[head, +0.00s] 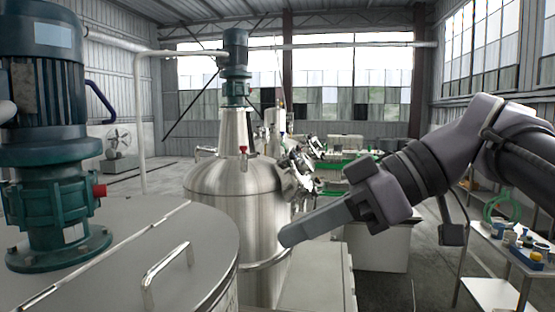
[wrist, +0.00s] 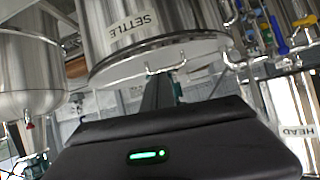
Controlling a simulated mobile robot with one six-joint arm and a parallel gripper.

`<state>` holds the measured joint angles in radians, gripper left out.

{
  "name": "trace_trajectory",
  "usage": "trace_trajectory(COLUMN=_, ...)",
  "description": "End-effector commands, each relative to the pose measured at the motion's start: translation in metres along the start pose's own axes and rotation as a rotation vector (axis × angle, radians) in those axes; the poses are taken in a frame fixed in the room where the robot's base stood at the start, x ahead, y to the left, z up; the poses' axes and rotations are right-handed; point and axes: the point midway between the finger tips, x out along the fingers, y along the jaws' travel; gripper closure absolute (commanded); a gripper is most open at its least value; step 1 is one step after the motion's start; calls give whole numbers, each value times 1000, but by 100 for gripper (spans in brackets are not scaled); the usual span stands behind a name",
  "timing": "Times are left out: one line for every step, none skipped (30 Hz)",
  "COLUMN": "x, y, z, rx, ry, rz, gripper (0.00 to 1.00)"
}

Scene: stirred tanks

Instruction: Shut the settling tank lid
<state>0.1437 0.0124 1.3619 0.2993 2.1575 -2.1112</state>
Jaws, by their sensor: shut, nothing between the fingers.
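The tank with the "SETTLE" label (wrist: 135,28) shows at the top of the wrist view, seen upside down. Its rim (wrist: 115,68) and a bent metal handle (wrist: 166,66) are visible there. In the head view, a near-left flat-topped tank looks like the same one; its label is hidden. Its lid section (head: 195,255) with a handle (head: 167,270) appears to lie flat, and I see no gap. My gripper (head: 284,238) is shut and empty. In the head view it points left, right of that lid and apart from it.
A teal motor (head: 55,140) rises from the tank top at left. A domed steel tank (head: 235,185) stands in the middle, its side just behind my gripper tip. A trolley (head: 510,260) with small items stands at right. Open floor (head: 435,265) shows left of the trolley.

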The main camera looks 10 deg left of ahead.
Motion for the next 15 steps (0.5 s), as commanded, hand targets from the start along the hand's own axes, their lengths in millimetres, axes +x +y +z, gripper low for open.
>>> trace_trajectory(x=-13, y=-1, z=-41, rx=-7, ry=-61, rz=-7, gripper=100)
trace_trajectory(x=-11, y=1, z=-48, rx=-13, ry=-100, rz=-4, gripper=100)
trace_trajectory(x=-9, y=3, z=-54, rx=-22, ry=-147, rz=-1, gripper=100)
trace_trajectory(x=-8, y=5, z=-59, rx=-28, ry=-178, rz=2, gripper=100)
trace_trajectory(x=-7, y=6, z=-62, rx=-36, ry=-207, rz=5, gripper=100)
trace_trajectory(x=-5, y=7, z=-66, rx=-46, ry=-238, rz=9, gripper=100)
trace_trajectory(x=-4, y=8, z=-67, rx=-53, ry=-259, rz=12, gripper=100)
trace_trajectory(x=-2, y=9, z=-68, rx=-58, ry=-274, rz=14, gripper=100)
trace_trajectory(x=0, y=10, z=-68, rx=-65, ry=-290, rz=16, gripper=100)
trace_trajectory(x=1, y=10, z=-67, rx=-68, ry=-299, rz=18, gripper=100)
trace_trajectory(x=2, y=11, z=-66, rx=-70, ry=-305, rz=20, gripper=100)
trace_trajectory(x=6, y=12, z=-63, rx=-72, ry=-309, rz=20, gripper=100)
trace_trajectory(x=9, y=12, z=-61, rx=-73, ry=-310, rz=20, gripper=100)
trace_trajectory(x=13, y=12, z=-59, rx=-74, ry=-311, rz=19, gripper=100)
trace_trajectory(x=19, y=12, z=-56, rx=-73, ry=-310, rz=18, gripper=100)
